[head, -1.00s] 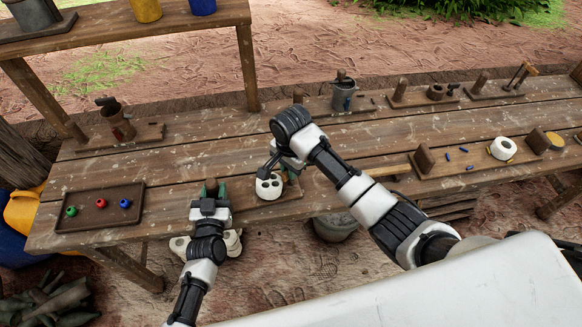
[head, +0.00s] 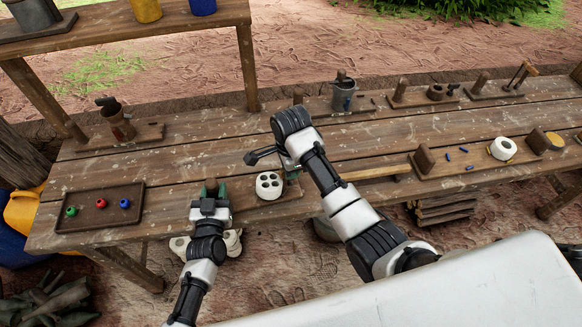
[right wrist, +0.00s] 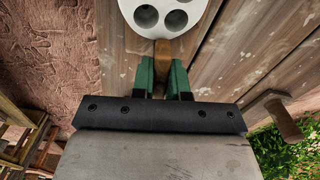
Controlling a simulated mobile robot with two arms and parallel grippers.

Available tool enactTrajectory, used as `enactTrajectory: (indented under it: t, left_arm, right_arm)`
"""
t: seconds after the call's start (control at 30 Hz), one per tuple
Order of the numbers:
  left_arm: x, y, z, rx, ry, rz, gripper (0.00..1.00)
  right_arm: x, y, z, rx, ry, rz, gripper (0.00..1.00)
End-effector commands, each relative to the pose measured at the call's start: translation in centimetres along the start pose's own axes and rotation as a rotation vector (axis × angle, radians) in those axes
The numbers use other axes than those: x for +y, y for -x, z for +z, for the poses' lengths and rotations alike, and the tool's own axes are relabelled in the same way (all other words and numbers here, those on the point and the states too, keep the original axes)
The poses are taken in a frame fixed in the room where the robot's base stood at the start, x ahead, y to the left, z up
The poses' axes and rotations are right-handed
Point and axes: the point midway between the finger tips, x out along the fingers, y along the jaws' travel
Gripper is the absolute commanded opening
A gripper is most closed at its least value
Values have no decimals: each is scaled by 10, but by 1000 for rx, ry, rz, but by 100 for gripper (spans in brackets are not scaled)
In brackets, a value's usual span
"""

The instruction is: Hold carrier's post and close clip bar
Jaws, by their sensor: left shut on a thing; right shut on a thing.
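A white round block (head: 269,186) with several dark holes in its top stands on a wooden board (head: 262,202) at the bench's front edge. It also shows at the top of the right wrist view (right wrist: 156,33). My left gripper (head: 210,193) is shut on a brown upright post (head: 211,184) left of the block. My right gripper (right wrist: 162,72) is shut on a brown wooden bar (right wrist: 163,49) beside the block, seemingly the clip bar. In the head view my right arm partly hides this grip, and the bar's far end is hard to make out.
A dark tray (head: 98,207) with red, green and blue pieces lies at the left. A mug-like vessel (head: 343,96) and wooden fixtures stand along the back. A white roll (head: 503,148) and small blue pieces lie at the right. The bench's middle is mostly clear.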

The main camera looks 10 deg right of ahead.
Motion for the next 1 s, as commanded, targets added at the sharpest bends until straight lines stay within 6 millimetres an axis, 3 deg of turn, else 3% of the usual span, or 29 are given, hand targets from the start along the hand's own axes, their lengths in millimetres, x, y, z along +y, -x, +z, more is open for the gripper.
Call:
enactTrajectory:
  t: [0.3,0.33,0.5,0.8,1.0]
  left_arm:
    - [0,0,1,-3,-1,0,3]
    - [0,0,1,-3,-1,0,3]
    - [0,0,1,-3,-1,0,3]
    - [0,0,1,-2,0,0,3]
    - [0,0,1,-2,0,0,3]
  right_arm:
    - [0,1,0,0,-1,-1,0]
    - [0,1,0,0,-1,-1,17]
    - [0,0,0,0,-1,-1,40]
    - [0,3,0,0,0,-1,40]
    - [-1,31,0,-3,-1,-4,40]
